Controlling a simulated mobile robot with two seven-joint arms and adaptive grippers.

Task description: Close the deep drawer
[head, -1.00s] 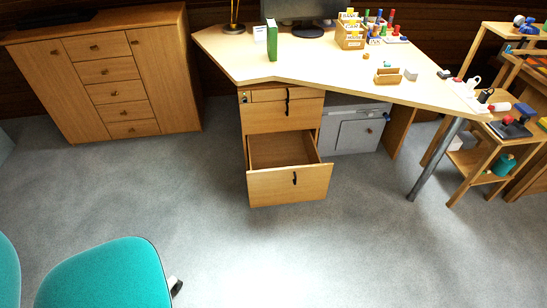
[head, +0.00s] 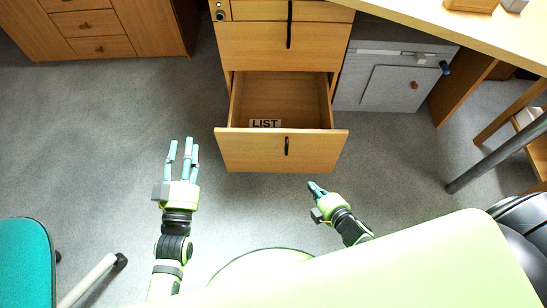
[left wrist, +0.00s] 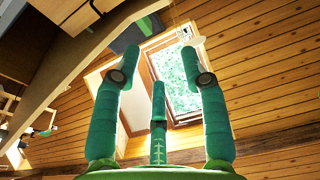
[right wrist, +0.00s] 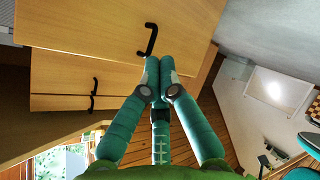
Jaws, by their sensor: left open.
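The deep drawer (head: 250,150) is the lowest drawer of the wooden pedestal (head: 270,48) and is pulled well out. Its front has a black vertical handle (head: 286,146). A card reading LIST (head: 264,123) lies inside. My right gripper (head: 316,188) is just in front of the drawer, right of the handle. Its fingers are together and empty. In the right wrist view, the fingertips (right wrist: 158,75) overlap a wooden front near a black handle (right wrist: 148,40); contact cannot be told. My left gripper (head: 180,148) is open and empty, left of the drawer front. The left wrist view shows its fingers apart (left wrist: 158,75).
A grey cabinet (head: 395,80) stands right of the pedestal, under the desk (head: 460,22). A metal desk leg (head: 495,155) is at the right. A teal chair (head: 25,260) is at the lower left. The floor left of the drawer is clear.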

